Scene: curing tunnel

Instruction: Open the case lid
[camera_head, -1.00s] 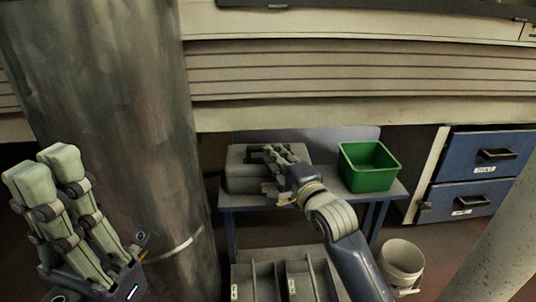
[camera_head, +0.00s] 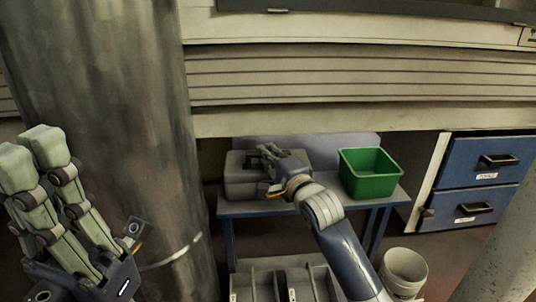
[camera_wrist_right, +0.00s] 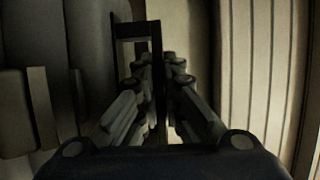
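The grey case (camera_head: 238,185) sits on the left part of a small blue-legged table in the head view. Its lid looks down, though my arm hides its right side. My right gripper (camera_head: 258,153) is over the top of the case. In the right wrist view a dark handle-like frame (camera_wrist_right: 138,30) has one long bar running between the fingers (camera_wrist_right: 160,68). The fingers are close together on either side of that bar; contact is not clear. My left gripper (camera_head: 32,150) is at the lower left, away from the case, fingers apart and empty.
A green bin (camera_head: 370,186) stands on the table (camera_head: 250,208), right of the case. A divided tray (camera_head: 262,266) is below in front. A white bucket (camera_head: 405,268) and blue drawers (camera_head: 488,185) are at right. A thick column (camera_head: 120,110) stands between my left gripper and the case.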

